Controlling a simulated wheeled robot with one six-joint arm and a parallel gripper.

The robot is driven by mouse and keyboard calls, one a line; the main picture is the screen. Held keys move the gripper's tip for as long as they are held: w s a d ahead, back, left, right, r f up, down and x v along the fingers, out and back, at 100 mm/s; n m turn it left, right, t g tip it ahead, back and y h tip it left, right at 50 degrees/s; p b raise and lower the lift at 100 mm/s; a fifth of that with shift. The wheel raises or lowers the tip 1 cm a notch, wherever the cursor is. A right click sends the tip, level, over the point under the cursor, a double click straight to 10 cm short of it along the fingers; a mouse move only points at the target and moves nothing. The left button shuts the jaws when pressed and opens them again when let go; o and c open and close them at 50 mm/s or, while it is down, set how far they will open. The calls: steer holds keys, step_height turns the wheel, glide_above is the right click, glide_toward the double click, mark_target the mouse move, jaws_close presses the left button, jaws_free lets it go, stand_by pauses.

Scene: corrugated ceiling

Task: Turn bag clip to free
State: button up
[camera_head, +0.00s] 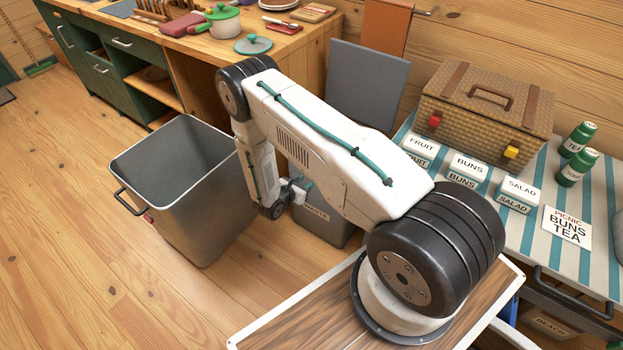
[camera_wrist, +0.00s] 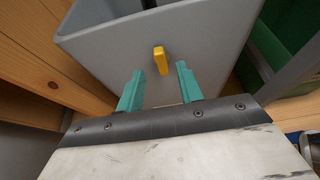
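A small yellow clip (camera_wrist: 160,60), which looks like the bag clip, stands nearly upright on the outer wall of a grey bin (camera_wrist: 205,50). In the head view the grey bin (camera_head: 330,228) is partly hidden behind my arm, and its clip cannot be made out. My gripper (camera_wrist: 160,70) is open, its two teal fingers pointing at the bin wall, one on each side of the clip in the picture. I see gaps on both sides of the clip and cannot tell how far the fingertips are from the wall. My gripper also shows in the head view (camera_head: 299,188).
A large open metal bin (camera_head: 185,190) with a side handle stands left of my arm. A wooden counter (camera_head: 290,45) is behind. A striped table (camera_head: 595,215) with a wicker basket (camera_head: 490,98) and labelled boxes is at right. Floor at lower left is clear.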

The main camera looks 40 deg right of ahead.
steer(key=x, duration=0.5)
steer(key=shift+c, duration=0.3)
jaws_close()
